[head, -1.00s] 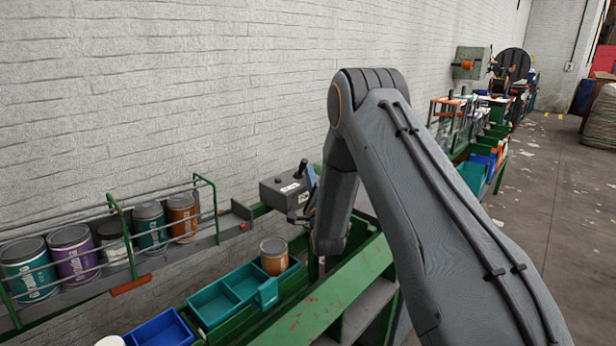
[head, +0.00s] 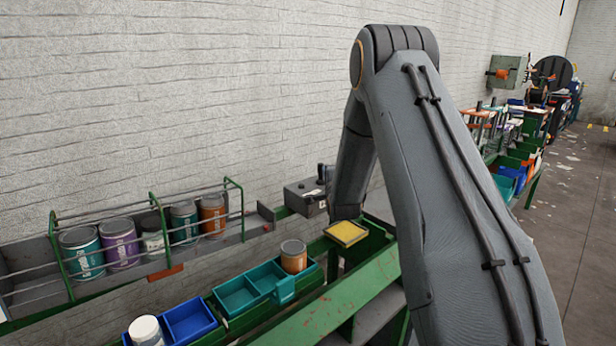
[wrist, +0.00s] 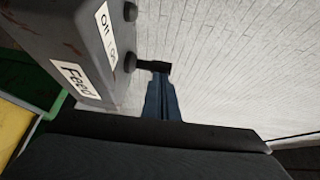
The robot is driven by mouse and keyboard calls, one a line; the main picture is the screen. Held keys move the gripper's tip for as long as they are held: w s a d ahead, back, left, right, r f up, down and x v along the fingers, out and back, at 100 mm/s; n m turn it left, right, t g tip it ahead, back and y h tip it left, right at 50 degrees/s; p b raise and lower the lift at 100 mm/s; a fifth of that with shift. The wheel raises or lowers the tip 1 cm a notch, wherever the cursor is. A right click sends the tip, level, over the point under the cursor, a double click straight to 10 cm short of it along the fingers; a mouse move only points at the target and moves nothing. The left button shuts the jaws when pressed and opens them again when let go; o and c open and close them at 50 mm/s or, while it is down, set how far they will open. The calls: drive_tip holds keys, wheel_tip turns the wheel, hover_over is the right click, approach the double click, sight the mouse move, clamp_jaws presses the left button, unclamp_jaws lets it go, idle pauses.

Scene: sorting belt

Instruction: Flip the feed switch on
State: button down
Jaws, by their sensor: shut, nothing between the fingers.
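The feed switch box (head: 305,197) is a grey box on the green frame by the wall. In the wrist view it fills the upper left, with a "Feed" label (wrist: 77,80) and an Off/On label (wrist: 107,34). A black lever (wrist: 153,66) sticks out from its edge beside the On end of the label; its exact setting is unclear. My gripper (wrist: 162,82) is shut and empty, its blue fingers reaching the lever's end. I cannot tell whether they touch. In the head view my arm hides most of the gripper.
A yellow tray (head: 347,233) sits on the green bench beside the box. Teal bins (head: 238,296), a blue bin (head: 189,321) and an orange can (head: 293,257) lie nearer. A railed shelf (head: 165,270) holds several cans. Bare wall lies behind.

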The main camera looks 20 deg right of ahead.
sight(321, 166)
drive_tip(key=shift+w+a+r+n+g, duration=0.15)
drive_tip(key=shift+w+r+n+g, duration=0.45)
drive_tip(key=shift+g, duration=0.4)
drive_tip(key=shift+w+a+f+g, duration=0.1)
drive_tip(key=shift+w+a+g, duration=0.1)
drive_tip(key=shift+w+g, duration=0.2)
drive_tip(key=shift+w+a+b, duration=0.15)
drive_tip(key=shift+w+b, duration=0.1)
drive_tip(key=shift+b, duration=0.1)
drive_tip(key=shift+w, duration=0.1)
drive_tip(key=shift+r, duration=0.2)
